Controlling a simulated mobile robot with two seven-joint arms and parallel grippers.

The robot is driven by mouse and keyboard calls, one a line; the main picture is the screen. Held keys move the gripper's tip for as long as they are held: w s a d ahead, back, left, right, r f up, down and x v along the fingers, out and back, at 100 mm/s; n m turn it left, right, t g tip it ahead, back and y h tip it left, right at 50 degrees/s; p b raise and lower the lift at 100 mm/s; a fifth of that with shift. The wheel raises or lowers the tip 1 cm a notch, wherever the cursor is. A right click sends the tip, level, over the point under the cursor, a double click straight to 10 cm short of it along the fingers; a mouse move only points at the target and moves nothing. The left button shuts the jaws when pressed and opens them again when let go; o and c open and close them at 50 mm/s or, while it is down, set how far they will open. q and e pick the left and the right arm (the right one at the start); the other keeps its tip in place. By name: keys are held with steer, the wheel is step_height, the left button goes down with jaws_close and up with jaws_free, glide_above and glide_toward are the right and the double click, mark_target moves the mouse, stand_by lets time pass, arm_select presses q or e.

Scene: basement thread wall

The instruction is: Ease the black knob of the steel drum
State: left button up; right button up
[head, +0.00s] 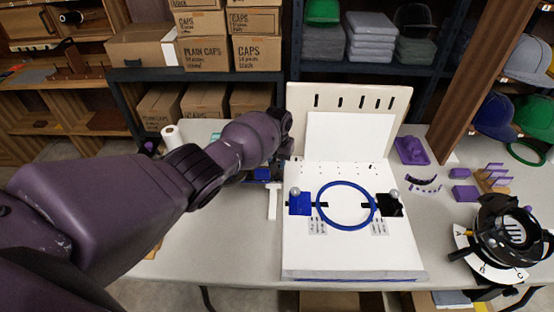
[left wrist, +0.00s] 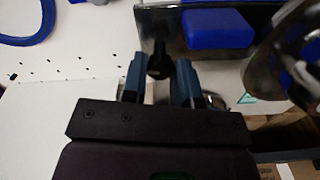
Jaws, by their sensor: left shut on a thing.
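In the left wrist view, the black knob (left wrist: 159,60) on a dark stem sits between the two blue-grey fingers of my left gripper (left wrist: 161,70), which is shut on it. A shiny round steel part (left wrist: 290,45), which looks like the steel drum, shows at the right edge, partly cut off. A blue block (left wrist: 217,29) sits on a dark plate beside the knob. In the head view, my left arm's dark purple wrist hides the knob and most of the drum. My right gripper is in neither view.
A white board (head: 350,255) with a blue ring (head: 320,205) lies right of my left arm. A black round device (head: 508,225) with a lettered plate stands at the right table edge. Purple parts (head: 411,150) lie behind it. Cardboard boxes (head: 204,54) fill the back shelf. The table's front left is clear.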

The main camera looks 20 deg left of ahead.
arm_select(q)
steer(key=shift+n, duration=1.1)
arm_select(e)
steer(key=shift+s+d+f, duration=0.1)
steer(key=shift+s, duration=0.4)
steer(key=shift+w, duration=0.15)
arm_select(q)
steer(key=o, duration=0.9)
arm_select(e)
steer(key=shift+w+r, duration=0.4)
arm_select(q)
steer(key=shift+r+p, duration=0.1)
steer(key=shift+p, duration=0.2)
step_height(320, 180, up, 11)
steer(key=p, duration=0.3)
steer(key=shift+f, duration=0.2)
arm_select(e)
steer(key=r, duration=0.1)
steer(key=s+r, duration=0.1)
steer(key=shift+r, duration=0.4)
